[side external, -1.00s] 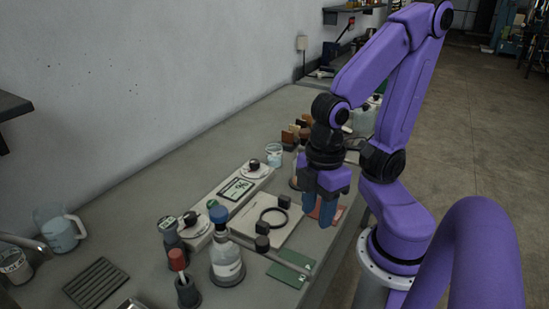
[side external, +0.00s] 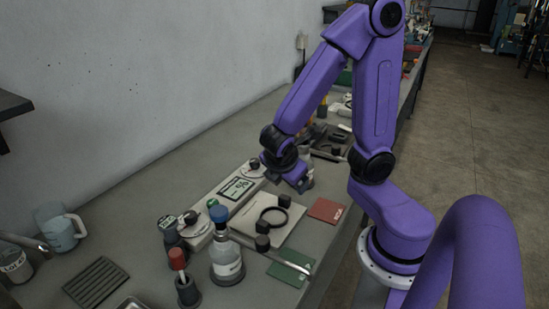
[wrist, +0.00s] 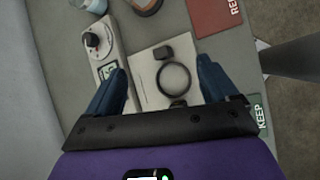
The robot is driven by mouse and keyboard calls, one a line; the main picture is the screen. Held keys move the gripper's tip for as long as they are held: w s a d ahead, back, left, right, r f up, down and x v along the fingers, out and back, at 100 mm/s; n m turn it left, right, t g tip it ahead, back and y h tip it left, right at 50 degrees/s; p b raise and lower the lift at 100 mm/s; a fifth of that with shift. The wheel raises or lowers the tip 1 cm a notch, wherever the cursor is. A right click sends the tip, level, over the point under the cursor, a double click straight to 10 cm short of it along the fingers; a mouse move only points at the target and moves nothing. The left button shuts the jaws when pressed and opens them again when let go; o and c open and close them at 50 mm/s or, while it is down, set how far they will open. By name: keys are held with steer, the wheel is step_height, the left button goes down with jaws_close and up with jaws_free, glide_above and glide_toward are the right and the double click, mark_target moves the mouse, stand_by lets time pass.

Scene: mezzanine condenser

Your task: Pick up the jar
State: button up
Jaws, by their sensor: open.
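In the side view a clear glass vessel (side external: 309,172) stands partly hidden behind my gripper (side external: 297,184). My gripper's two blue fingers, also in the wrist view (wrist: 162,68), are spread apart with nothing held between them. They hang above the bench near the instrument and the pale board, and the round vessel lies beyond their tips.
A white instrument (side external: 236,190) and a pale board with a black ring (side external: 272,217) lie below. A red card (side external: 326,210) and green card (side external: 290,272) are flat on the bench. A blue-capped bottle (side external: 226,262) and red-topped holder (side external: 187,288) stand in front. A jug (side external: 62,232) is left.

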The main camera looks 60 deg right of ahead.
steer(key=w+d+f+n+t+h, duration=0.1)
steer(key=w+d+f+n+h, duration=0.1)
steer(key=w+d, duration=0.3)
steer(key=w+d+f+n+t+h, duration=0.1)
steer(key=w+d+n, duration=0.1)
steer(key=w+d, duration=0.3)
steer(key=w+d+f+n+h, duration=0.2)
steer(key=w+d, duration=0.3)
steer(key=d, duration=0.3)
steer(key=shift+d+f+n+t+h, duration=0.3)
steer(key=shift+f+n+t, duration=0.1)
steer(key=shift+n, duration=0.1)
steer(key=shift+x, duration=2.55)
steer(key=shift+a+f, duration=0.1)
steer(key=c, duration=1.5)
steer(key=shift+r, duration=0.2)
